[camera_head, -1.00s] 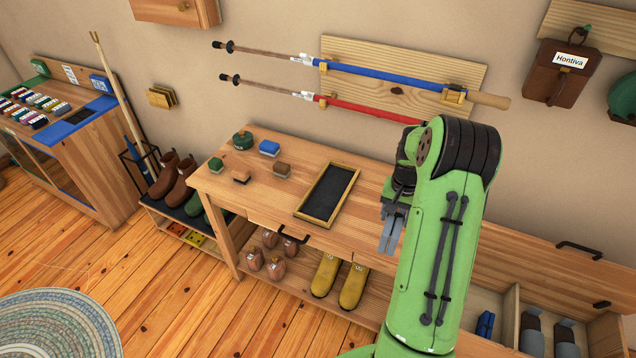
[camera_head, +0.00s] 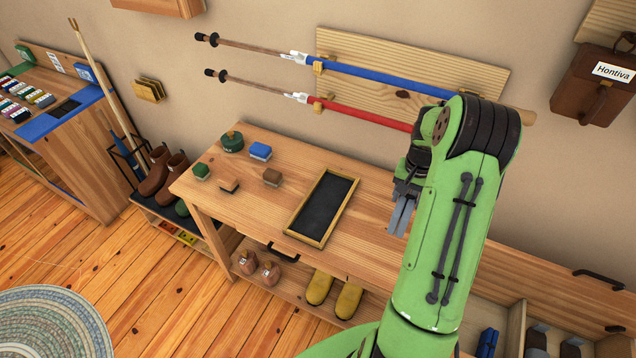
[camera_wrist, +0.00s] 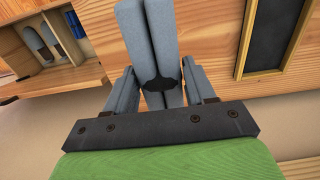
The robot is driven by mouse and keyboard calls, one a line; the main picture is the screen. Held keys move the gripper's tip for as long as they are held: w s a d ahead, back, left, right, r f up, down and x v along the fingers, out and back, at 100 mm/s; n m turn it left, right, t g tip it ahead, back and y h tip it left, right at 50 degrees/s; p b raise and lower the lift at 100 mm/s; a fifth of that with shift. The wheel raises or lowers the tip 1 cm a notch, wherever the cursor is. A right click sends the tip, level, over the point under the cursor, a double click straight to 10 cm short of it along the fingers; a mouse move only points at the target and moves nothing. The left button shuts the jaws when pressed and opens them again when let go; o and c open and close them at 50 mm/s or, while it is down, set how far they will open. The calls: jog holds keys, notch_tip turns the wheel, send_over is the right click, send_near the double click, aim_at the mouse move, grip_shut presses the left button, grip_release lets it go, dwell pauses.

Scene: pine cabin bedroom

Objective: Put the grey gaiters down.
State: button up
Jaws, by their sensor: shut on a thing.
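My gripper (camera_wrist: 158,82) is shut on the grey gaiters (camera_wrist: 150,35), which are two long grey pieces side by side with a dark patch between them. In the head view my gripper (camera_head: 404,194) hangs at the right part of the wooden workbench (camera_head: 290,212), with grey showing below it. In the wrist view the gaiters are over the bench's wood surface (camera_wrist: 205,35). I cannot tell the gap between them and the bench. My green arm hides part of the bench's right side.
A black tray with a wooden rim (camera_head: 294,233) lies left of my gripper. An open compartment at right holds a blue item (camera_head: 487,342).

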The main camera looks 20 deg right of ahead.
jog(key=shift+s+r, duration=0.1)
jog(key=shift+r, duration=0.05)
notch_tip(320, 180, down, 10)
jog(key=shift+s+a, duration=0.1)
jog(key=shift+a, duration=0.05)
jog(key=shift+b, duration=0.3)
jog(key=shift+f, duration=0.25)
jog(key=o, duration=1.2)
jog(key=shift+r, duration=0.1)
